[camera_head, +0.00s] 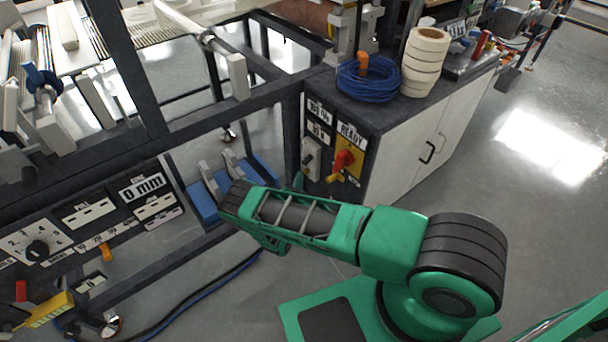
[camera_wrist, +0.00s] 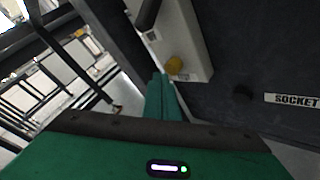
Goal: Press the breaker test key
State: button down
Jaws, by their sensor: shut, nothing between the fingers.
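The breaker is a pale grey box on the dark cabinet side, seen in the head view (camera_head: 311,157) and close up in the wrist view (camera_wrist: 188,35). A round yellow key (camera_wrist: 174,66) sits near its lower end, with a small label beside it too small to read. I take it for the test key; it is not distinguishable in the head view. My gripper (camera_wrist: 159,76) is shut and empty, its green fingertips just left of and below the key in the wrist view. Whether they touch the box cannot be told. In the head view, the gripper (camera_head: 298,179) shows partly behind my forearm, just below the breaker.
A red rotary switch (camera_head: 343,160) on a yellow plate sits right of the breaker, under a READY label. A black lever (camera_wrist: 148,14) projects from the box. A SOCKET label (camera_wrist: 292,100) lies right. Blue cable (camera_head: 368,80) rests on the cabinet top. A dark machine frame stands left.

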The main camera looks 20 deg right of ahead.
jog(key=shift+s+a, duration=0.1)
jog(key=shift+a, duration=0.25)
jog(key=shift+s+a, duration=0.25)
jog(key=shift+a, duration=0.5)
jog(key=shift+s+a, duration=0.25)
jog(key=shift+a, duration=0.5)
jog(key=shift+s+a, duration=0.25)
jog(key=shift+a, duration=0.5)
